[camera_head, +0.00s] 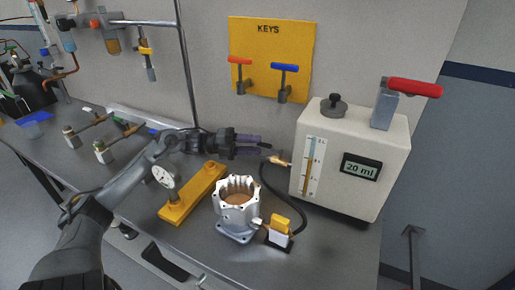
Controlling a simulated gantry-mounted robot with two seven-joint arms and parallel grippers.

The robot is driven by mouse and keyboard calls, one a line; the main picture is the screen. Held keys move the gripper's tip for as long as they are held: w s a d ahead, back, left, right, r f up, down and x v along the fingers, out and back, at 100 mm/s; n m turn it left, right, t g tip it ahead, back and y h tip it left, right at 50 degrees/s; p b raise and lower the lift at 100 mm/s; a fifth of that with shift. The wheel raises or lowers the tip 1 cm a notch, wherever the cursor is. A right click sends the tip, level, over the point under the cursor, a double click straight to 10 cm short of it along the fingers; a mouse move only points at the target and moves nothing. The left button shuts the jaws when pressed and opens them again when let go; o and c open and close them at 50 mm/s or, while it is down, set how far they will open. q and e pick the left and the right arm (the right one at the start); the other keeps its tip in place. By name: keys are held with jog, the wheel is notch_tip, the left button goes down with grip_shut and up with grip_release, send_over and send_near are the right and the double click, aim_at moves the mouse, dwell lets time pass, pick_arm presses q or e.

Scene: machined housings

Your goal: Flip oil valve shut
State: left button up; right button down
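A cream oil dispenser (389,134) stands on the bench at the right, with a sight gauge (311,168) and a display reading 20 ml (361,167). A red-handled lever (414,88) on a grey block is on its top. A small brass fitting (279,160) sticks out from its left side. A black hose runs to a yellow-and-white piece (280,228) beside the silver housing (238,205). Which part is the oil valve is not certain. My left gripper (260,145) has purple fingers, apart and empty, just left of the brass fitting. My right gripper is out of view.
A yellow bar (193,195) with a dial gauge (164,176) lies left of the housing. A yellow KEYS board (270,52) with a red and a blue handle hangs on the wall. A metal pole (188,75) rises behind my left arm. The front bench is clear.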

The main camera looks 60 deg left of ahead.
pick_arm(q)
jog(key=shift+x, duration=0.9)
grip_shut()
